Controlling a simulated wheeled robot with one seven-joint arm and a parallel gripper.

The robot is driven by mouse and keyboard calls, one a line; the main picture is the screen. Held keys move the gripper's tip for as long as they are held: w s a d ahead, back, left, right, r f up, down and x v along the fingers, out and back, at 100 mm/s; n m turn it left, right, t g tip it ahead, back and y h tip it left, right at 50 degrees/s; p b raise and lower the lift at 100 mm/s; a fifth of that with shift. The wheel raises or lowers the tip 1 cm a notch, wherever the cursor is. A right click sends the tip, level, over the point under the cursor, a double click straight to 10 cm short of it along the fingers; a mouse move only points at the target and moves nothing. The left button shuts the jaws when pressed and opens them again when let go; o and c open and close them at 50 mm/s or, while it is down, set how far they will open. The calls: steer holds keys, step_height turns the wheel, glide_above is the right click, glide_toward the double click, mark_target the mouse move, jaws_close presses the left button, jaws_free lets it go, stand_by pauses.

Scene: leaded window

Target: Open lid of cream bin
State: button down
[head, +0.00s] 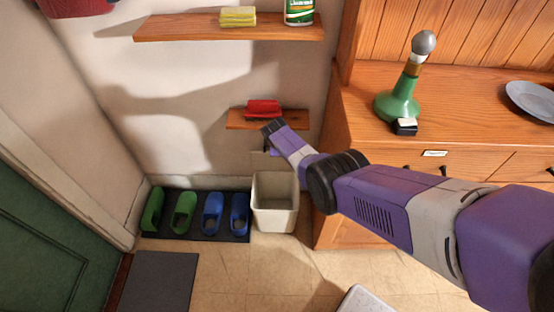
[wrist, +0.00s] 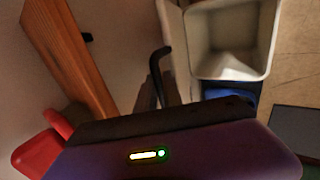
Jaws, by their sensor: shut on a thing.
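The cream bin (head: 275,205) stands on the floor against the wall, left of the wooden cabinet. Its mouth is uncovered and I see inside it; in the wrist view the bin (wrist: 268,50) is at the upper right. What looks like its lid (head: 260,163) stands raised at the back, near the wall, partly hidden by my arm. My gripper (head: 269,151) is above the bin's back edge, below the small shelf. In the wrist view a dark finger (wrist: 158,70) shows beside the lid's edge (wrist: 172,25). My gripper is shut on the lid; the exact contact is mostly hidden.
A small wooden shelf (head: 240,122) with a red object (head: 263,108) is close to my gripper. Green shoes (head: 184,212) and blue shoes (head: 213,213) stand left of the bin on a dark mat. The cabinet (head: 335,232) is close on the right.

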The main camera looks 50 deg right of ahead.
steer(key=shift+w+d+r+b, duration=0.15)
steer(key=shift+w+d+b, duration=0.15)
steer(key=shift+w+d, duration=0.25)
steer(key=shift+d+r, duration=0.1)
steer(key=c, duration=1.5)
jaws_free()
steer(key=shift+s, duration=0.15)
steer(key=shift+f, duration=0.2)
steer(key=shift+s+r, duration=0.1)
steer(key=shift+s+a+r+p, duration=0.1)
steer(key=shift+a+r+p, duration=0.4)
steer(key=shift+p, duration=0.6)
steer(key=p+v, duration=0.2)
steer(key=v, duration=0.1)
steer(key=p+v, duration=0.2)
steer(key=v, duration=0.1)
steer(key=shift+d+r, duration=0.1)
steer(key=shift+r, duration=0.25)
